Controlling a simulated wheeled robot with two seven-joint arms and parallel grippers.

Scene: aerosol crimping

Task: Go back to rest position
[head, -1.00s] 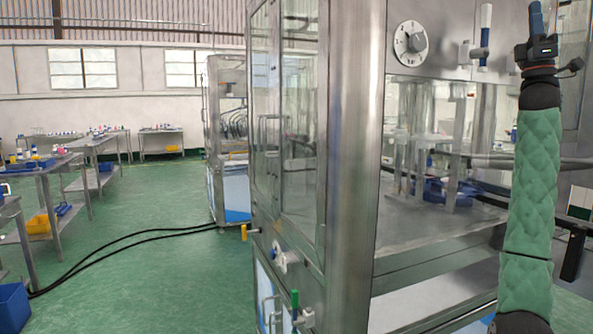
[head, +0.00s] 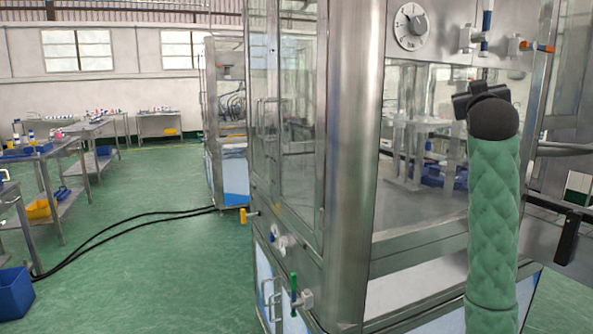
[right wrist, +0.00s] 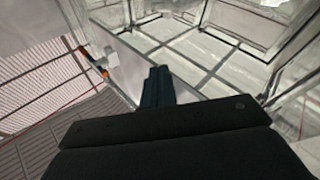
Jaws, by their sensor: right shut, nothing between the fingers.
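My right arm, in a green padded sleeve, rises at the right of the head view. Its dark gripper (head: 480,97) is at the top, in front of the machine's window and below the valves. In the right wrist view the fingers of my right gripper (right wrist: 158,72) are together, with nothing between them. The steel crimping machine (head: 350,150) stands behind the arm. My left gripper is not in view.
A valve with an orange handle (head: 544,47) and one with a blue handle (head: 486,20) are on the machine's front, right of a dial (head: 411,27). Green floor (head: 150,270) is open at left, with black hoses, a blue bin (head: 14,293) and tables.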

